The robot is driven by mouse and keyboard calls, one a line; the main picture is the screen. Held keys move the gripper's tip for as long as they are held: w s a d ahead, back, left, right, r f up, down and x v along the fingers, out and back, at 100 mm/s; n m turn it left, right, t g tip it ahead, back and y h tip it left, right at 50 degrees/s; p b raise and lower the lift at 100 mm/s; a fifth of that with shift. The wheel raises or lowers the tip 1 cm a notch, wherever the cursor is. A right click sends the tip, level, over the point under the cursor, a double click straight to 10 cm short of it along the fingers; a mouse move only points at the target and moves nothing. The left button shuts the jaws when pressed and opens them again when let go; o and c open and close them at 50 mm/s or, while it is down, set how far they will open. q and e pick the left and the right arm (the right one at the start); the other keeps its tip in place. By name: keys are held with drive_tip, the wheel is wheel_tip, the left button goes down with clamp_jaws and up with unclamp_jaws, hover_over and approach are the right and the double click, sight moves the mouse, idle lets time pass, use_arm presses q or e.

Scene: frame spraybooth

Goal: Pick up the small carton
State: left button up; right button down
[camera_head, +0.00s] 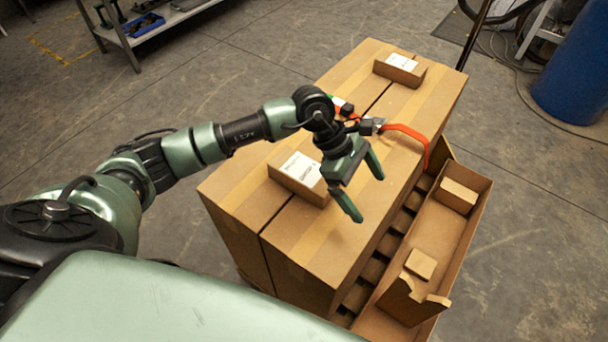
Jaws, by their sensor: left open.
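Two small brown cartons with white labels lie on top of the large taped boxes. One small carton (293,182) is near the front left, partly behind my gripper. The other small carton (398,71) is at the far end. My left gripper (369,197) is open and empty, above the box top just right of the nearer carton. Its two green fingers point down and to the right. I cannot tell its exact height. My right gripper is not in view.
An open tray-like box (465,232) at right holds small brown pieces. A blue barrel (575,75) and a shelf (135,32) stand behind. Floor at left is clear.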

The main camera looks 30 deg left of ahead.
sight(306, 170)
use_arm(q)
drive_tip(key=a+y, duration=0.2)
drive_tip(key=a, duration=0.3)
drive_tip(key=w+a+y, duration=0.1)
drive_tip(key=a+y, duration=0.1)
drive_tip(key=a, duration=0.4)
drive_tip(key=w+a+f+m+y, duration=0.1)
drive_tip(key=a+y, duration=0.2)
drive_tip(key=a, duration=0.2)
drive_tip(key=shift+w+a, duration=0.15)
drive_tip(key=shift+w, duration=0.1)
drive_tip(key=shift+a+f, duration=0.2)
drive_tip(key=shift+f, duration=0.15)
drive_tip(key=f+p, duration=0.1)
drive_tip(key=f, duration=0.3)
drive_tip(key=f+p, duration=0.1)
drive_tip(key=f, duration=0.1)
drive_tip(key=shift+w+d+f+p, duration=0.15)
drive_tip(key=shift+w+f+p, duration=0.05)
drive_tip(key=shift+w+p, duration=0.15)
drive_tip(key=shift+f, duration=0.3)
drive_tip(key=c, duration=1.8)
drive_tip(key=shift+w+r, duration=0.1)
drive_tip(key=shift+c, duration=0.8)
